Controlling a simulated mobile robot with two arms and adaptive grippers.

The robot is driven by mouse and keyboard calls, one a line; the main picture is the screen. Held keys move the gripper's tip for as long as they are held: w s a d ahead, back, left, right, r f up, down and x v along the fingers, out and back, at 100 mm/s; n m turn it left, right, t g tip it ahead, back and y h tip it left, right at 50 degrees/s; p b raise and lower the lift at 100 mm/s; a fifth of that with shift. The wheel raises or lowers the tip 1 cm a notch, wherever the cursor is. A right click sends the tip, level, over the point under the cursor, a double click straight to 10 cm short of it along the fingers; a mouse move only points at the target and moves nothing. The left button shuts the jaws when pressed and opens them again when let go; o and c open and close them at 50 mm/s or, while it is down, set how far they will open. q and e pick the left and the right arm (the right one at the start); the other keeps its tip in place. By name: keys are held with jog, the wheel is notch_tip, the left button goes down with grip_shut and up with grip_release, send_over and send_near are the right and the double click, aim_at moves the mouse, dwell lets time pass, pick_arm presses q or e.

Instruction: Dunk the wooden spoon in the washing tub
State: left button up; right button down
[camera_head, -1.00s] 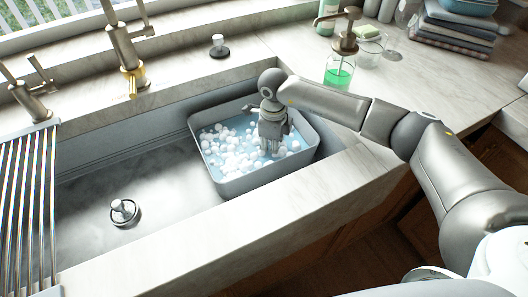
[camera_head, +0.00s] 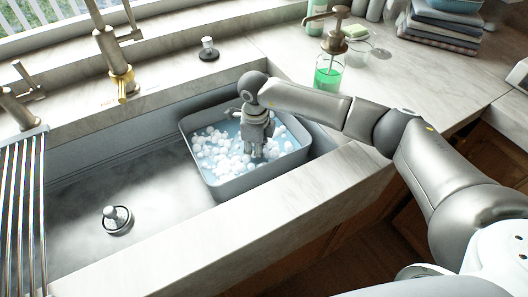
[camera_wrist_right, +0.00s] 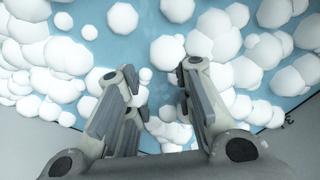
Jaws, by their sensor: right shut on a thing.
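The grey washing tub (camera_head: 247,186) stands in the right part of the sink, full of blue water (camera_head: 283,135) and white foam balls. My right gripper (camera_head: 254,154) points down inside it, with its fingertips at foam level near the middle. In the right wrist view, its fingers (camera_wrist_right: 160,74) stand a little apart over the water and foam. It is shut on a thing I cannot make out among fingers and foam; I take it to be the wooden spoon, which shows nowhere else. My left gripper is not in view.
The sink's left part is bare except for a drain plug (camera_head: 117,218). A brass tap (camera_head: 116,60) and a small dark-based knob (camera_head: 208,49) stand behind. A green soap dispenser (camera_head: 328,74) is right of the tub. A metal rack (camera_head: 22,210) lies at the left.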

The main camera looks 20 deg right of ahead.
jog(key=shift+d, duration=0.1)
jog(key=shift+d, duration=1.15)
jog(key=shift+a, duration=1.25)
jog(key=shift+d, duration=0.1)
jog(key=shift+d+b, duration=0.3)
jog(key=shift+d, duration=0.85)
